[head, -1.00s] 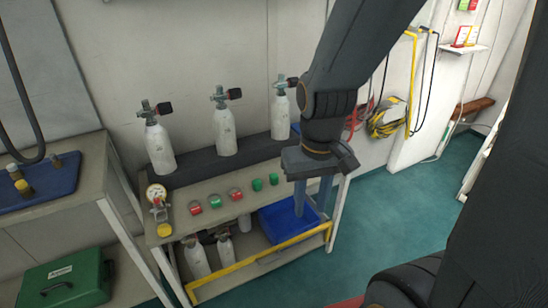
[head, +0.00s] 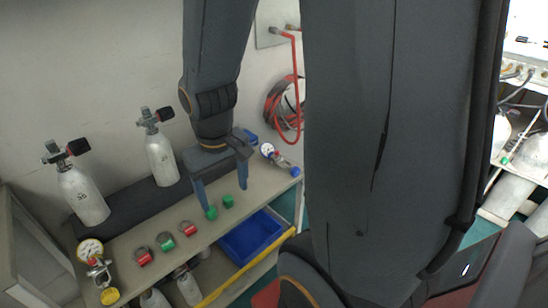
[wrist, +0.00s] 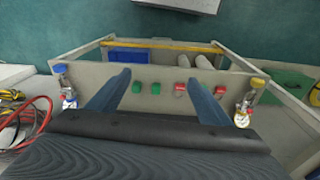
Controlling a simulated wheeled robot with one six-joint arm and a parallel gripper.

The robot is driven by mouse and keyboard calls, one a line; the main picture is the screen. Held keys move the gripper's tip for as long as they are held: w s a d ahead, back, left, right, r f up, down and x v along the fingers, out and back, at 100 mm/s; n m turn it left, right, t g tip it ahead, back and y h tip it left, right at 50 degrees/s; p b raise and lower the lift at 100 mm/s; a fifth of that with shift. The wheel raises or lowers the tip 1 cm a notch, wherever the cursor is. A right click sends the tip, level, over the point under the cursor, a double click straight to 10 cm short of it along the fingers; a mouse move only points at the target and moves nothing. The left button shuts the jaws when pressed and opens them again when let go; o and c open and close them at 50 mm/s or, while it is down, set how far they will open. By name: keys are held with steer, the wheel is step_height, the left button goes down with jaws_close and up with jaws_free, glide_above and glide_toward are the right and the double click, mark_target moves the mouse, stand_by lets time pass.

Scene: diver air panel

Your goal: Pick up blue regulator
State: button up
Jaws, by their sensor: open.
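The blue regulator (head: 278,158), with a round white gauge and a blue knob, lies at the right end of the bench top in the head view. In the wrist view it is at the left (wrist: 66,88), outside the left finger. My gripper (head: 226,198) is open and empty, fingers pointing down over the bench. It is left of the blue regulator in the head view, near two green knobs (head: 228,201). The wrist view shows the spread fingers (wrist: 160,82) with the green knobs beyond and between them.
A yellow-knobbed regulator (head: 97,268) is at the bench's left end. Red-fronted fittings (head: 188,230) lie between. White cylinders (head: 160,155) stand along the back. A blue bin (head: 250,238) is on the lower shelf. Red hoses (head: 298,100) hang on the wall.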

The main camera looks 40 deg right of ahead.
steer(key=w+d+f, duration=0.1)
steer(key=w+d, duration=0.1)
steer(key=d, duration=0.1)
steer(key=w+d+f+t+b, duration=0.1)
steer(key=w+d+f, duration=0.1)
steer(key=w+d, duration=0.1)
steer(key=w+d+f+t+h, duration=0.1)
steer(key=w+d, duration=0.2)
steer(key=shift+w+f, duration=0.15)
steer(key=shift+w, duration=0.05)
steer(key=n+t+y+b, duration=0.1)
steer(key=t+y+b, duration=0.1)
steer(key=t+b, duration=0.6)
glide_toward(279, 160)
steer(key=shift+w+d+f+t+p, duration=0.1)
steer(key=shift+w+f+t+p, duration=0.15)
steer(key=shift+f+t+p, duration=0.2)
steer(key=shift+w+d+f+t+p, duration=0.1)
steer(key=shift+w+f+t+p, duration=0.2)
steer(key=shift+f+t+p, duration=0.2)
steer(key=shift+s+f+y, duration=0.1)
steer(key=shift+s+y, duration=0.15)
steer(key=shift+y, duration=0.05)
steer(key=shift+x, duration=3.8)
steer(key=shift+c, duration=0.2)
